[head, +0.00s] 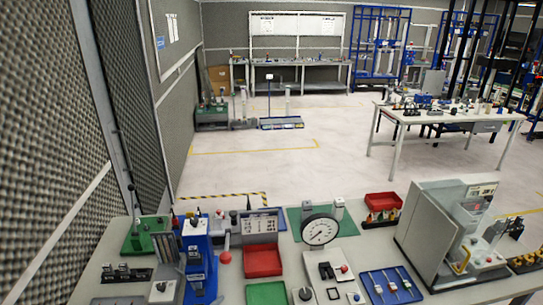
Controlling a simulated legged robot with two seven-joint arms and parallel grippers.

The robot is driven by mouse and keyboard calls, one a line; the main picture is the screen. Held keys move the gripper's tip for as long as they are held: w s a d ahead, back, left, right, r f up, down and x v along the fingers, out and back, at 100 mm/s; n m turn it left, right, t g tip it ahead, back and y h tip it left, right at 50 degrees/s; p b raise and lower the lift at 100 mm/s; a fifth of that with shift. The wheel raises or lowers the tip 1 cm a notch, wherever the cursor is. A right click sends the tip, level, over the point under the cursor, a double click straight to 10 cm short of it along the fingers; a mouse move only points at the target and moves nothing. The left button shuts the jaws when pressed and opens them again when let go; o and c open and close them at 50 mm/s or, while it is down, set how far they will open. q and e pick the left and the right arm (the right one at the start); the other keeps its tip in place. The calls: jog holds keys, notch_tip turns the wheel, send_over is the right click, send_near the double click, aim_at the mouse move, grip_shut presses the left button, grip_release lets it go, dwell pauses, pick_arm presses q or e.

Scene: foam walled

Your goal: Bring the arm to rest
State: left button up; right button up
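Neither of my arms and neither gripper shows in the head view. Nothing of them can be told from this frame.
A workbench (120,272) fills the foreground. It bears a blue device (199,260), a red tray (264,262), a round dial gauge (320,231), a blue tray (391,286) and a grey machine (440,230). A foam wall (45,120) stands left. Open floor (255,165) lies behind, with another table (445,119) at right.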

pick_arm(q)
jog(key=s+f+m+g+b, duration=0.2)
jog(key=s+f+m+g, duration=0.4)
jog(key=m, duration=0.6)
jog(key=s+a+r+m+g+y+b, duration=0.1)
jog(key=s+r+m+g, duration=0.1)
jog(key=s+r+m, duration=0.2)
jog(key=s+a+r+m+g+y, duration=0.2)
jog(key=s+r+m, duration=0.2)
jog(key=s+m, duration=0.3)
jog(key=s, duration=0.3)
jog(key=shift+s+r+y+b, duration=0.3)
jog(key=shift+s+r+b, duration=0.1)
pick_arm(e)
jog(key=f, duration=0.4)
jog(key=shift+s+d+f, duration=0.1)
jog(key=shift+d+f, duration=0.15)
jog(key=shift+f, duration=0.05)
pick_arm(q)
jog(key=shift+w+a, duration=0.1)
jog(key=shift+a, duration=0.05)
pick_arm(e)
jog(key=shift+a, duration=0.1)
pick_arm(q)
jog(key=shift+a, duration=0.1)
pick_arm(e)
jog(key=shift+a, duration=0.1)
